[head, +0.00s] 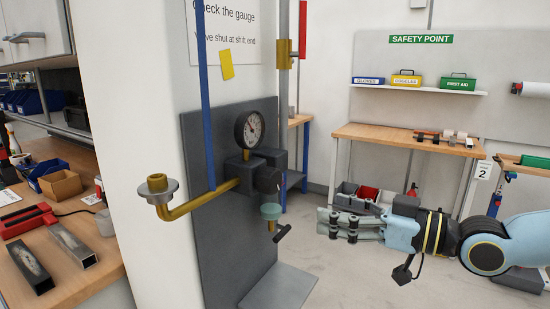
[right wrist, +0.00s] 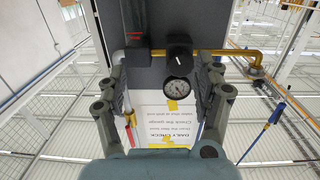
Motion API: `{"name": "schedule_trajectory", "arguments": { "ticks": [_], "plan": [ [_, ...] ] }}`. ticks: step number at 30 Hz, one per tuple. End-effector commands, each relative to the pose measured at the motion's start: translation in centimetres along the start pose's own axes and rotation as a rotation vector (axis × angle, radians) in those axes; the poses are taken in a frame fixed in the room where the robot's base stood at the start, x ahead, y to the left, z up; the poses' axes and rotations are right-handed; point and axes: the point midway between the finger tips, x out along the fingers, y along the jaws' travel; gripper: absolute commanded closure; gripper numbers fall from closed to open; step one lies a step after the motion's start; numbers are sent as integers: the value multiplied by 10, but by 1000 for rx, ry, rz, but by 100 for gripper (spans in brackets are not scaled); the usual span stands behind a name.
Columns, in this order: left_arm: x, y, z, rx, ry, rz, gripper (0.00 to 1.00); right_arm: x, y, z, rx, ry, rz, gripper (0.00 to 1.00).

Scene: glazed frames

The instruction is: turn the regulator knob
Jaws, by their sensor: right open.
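The regulator is a dark block on a grey panel with a round gauge (head: 250,129) above it. Its black knob (head: 269,180) faces right, towards my right arm, in the head view. In the right wrist view the knob (right wrist: 179,54) shows a pale mark, with the gauge (right wrist: 177,90) below it in the picture. My right gripper (head: 323,223) is open and empty, right of and lower than the knob in the head view, apart from it. In the wrist view the knob appears between the spread fingers of the gripper (right wrist: 162,72). My left gripper is out of view.
A brass pipe (head: 200,199) runs left from the regulator. A workbench (head: 105,263) with metal bars stands left. A wooden table (head: 380,134) stands behind; floor between is clear.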

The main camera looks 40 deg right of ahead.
Motion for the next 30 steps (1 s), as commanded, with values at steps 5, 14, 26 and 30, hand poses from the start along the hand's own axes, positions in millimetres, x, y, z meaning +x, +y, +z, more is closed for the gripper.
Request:
{"name": "schedule_trajectory", "arguments": {
  "ticks": [5,14,26,30],
  "plan": [
    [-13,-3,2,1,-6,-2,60,6,-26,-44,39,47,-61,31],
    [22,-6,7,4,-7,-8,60,50,-29,-42,43,58,-61,31],
    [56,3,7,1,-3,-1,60,105,-32,-47,42,51,-60,31],
    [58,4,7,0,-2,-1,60,111,-33,-48,40,48,-63,31]
  ]
}}
